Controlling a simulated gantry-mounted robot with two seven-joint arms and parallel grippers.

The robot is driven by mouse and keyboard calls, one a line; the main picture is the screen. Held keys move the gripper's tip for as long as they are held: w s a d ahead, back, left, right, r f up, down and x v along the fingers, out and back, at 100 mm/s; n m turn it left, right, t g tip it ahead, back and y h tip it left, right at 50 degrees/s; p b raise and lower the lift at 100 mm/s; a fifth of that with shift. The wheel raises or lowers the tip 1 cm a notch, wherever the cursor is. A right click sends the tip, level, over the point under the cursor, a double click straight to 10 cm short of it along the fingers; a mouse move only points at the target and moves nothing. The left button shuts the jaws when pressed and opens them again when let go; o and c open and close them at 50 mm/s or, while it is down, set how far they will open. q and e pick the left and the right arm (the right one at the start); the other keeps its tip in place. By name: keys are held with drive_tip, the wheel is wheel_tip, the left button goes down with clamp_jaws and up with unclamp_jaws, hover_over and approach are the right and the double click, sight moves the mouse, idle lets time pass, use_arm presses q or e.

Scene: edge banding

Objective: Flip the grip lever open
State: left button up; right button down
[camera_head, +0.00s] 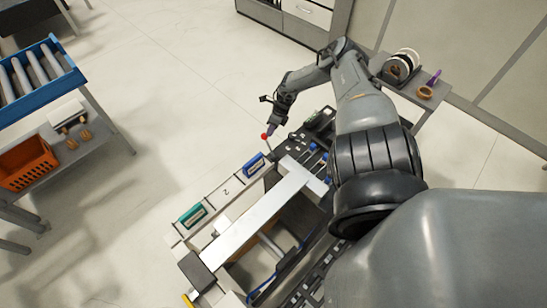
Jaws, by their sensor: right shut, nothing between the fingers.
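The grip lever shows as a small red knob (264,136) at the far-left end of the edge banding machine (222,192). My right gripper (271,130) is just beside the knob, a little above and to the right of it in the picture. Its fingers are shut and empty. Whether the fingertips touch the lever is too small to tell. The lever's shaft is hard to make out. My left gripper is not in view.
A pale board (258,218) lies along the machine. A side table (415,93) behind my right arm holds band rolls (401,65) and a brown ring (425,92). A blue roller conveyor (62,82) and orange crate (27,163) stand left; open floor lies between.

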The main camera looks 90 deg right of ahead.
drive_tip(key=shift+w+d+f, duration=0.15)
drive_tip(key=shift+w+d, duration=0.05)
drive_tip(key=shift+d, duration=0.05)
idle(0.4)
drive_tip(key=p+v, duration=0.7)
drive_tip(key=v, duration=0.3)
drive_tip(key=shift+w+d+p, duration=0.25)
drive_tip(key=shift+w+p, duration=0.05)
drive_tip(key=shift+w, duration=0.05)
